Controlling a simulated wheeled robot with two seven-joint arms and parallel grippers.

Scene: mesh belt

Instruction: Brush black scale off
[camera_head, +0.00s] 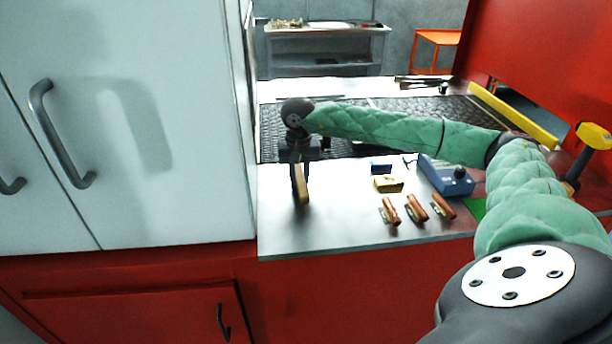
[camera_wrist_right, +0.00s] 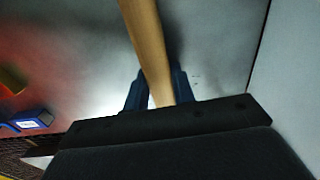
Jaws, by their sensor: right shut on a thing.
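My right gripper (camera_head: 299,163) is shut on a wooden-handled tool (camera_head: 302,187), held above the left part of the metal counter. In the right wrist view, the fingers (camera_wrist_right: 158,94) close around its pale wooden handle (camera_wrist_right: 148,45). Its working end is not clear, so I cannot tell whether bristles are there. The dark mesh belt (camera_head: 460,110) lies behind the counter, partly hidden by my right arm. Black scale cannot be told apart from the dark mesh. My left gripper is not in view.
A white cabinet (camera_head: 130,110) stands close left of the gripper. On the counter (camera_head: 340,235) are a blue box (camera_head: 440,177), a yellow block (camera_head: 387,184) and three reddish tools (camera_head: 416,208). A yellow bar (camera_head: 513,115) borders the belt's right. The counter's front left is clear.

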